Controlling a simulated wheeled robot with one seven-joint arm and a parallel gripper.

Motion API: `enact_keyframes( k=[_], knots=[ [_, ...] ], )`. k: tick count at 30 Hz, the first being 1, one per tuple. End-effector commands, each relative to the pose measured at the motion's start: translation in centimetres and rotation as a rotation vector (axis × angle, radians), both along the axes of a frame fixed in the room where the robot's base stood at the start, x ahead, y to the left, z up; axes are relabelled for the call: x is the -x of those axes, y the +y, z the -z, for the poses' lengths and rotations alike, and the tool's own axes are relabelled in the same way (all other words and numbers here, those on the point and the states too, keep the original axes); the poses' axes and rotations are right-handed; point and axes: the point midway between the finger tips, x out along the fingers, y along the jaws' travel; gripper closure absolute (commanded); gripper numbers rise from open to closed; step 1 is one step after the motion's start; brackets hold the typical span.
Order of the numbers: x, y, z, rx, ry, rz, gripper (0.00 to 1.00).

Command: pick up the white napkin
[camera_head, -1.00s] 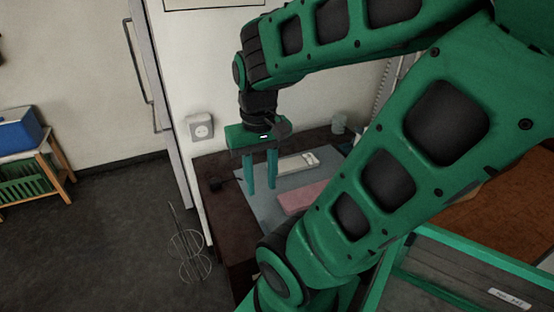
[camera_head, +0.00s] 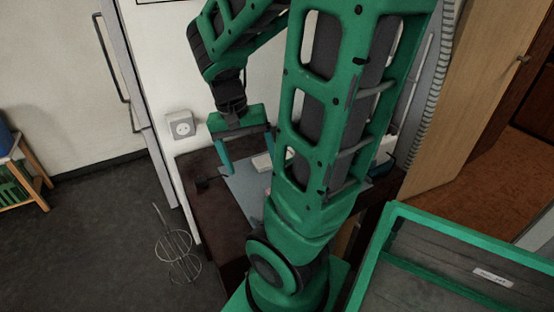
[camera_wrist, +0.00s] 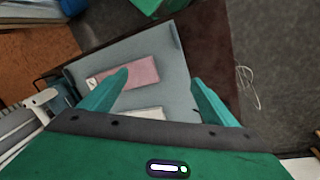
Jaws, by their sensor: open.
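The white napkin (camera_head: 262,162) appears as a small pale flat shape on the grey-blue mat (camera_head: 240,186), partly hidden by my arm in the head view. In the wrist view a white strip (camera_wrist: 143,114) lies at the near side of the mat, partly hidden behind my gripper body; it looks like the same napkin. My gripper (camera_head: 250,168) is open and empty above the mat, fingers pointing down. In the wrist view my gripper (camera_wrist: 160,78) has its two teal fingers spread wide, with the white strip low between them.
A pink flat packet (camera_wrist: 140,72) lies on the mat beyond the white strip. The mat rests on a dark brown counter (camera_head: 208,205). A wall socket (camera_head: 181,127) and a wire rack (camera_head: 176,250) are to the left.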

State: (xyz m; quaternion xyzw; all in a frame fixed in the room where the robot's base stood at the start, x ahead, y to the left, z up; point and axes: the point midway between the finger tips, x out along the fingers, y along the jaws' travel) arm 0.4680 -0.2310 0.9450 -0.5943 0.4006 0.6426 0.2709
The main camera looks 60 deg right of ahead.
Motion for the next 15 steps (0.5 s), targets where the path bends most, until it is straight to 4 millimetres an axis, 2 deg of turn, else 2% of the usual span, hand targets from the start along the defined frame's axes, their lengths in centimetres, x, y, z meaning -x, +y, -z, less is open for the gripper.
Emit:
enact_keyframes(
  k=[15],
  knots=[
    [-5.8, -8.1, 5.9, 0.407, 0.076, 0.492, 0.19]
  ],
)
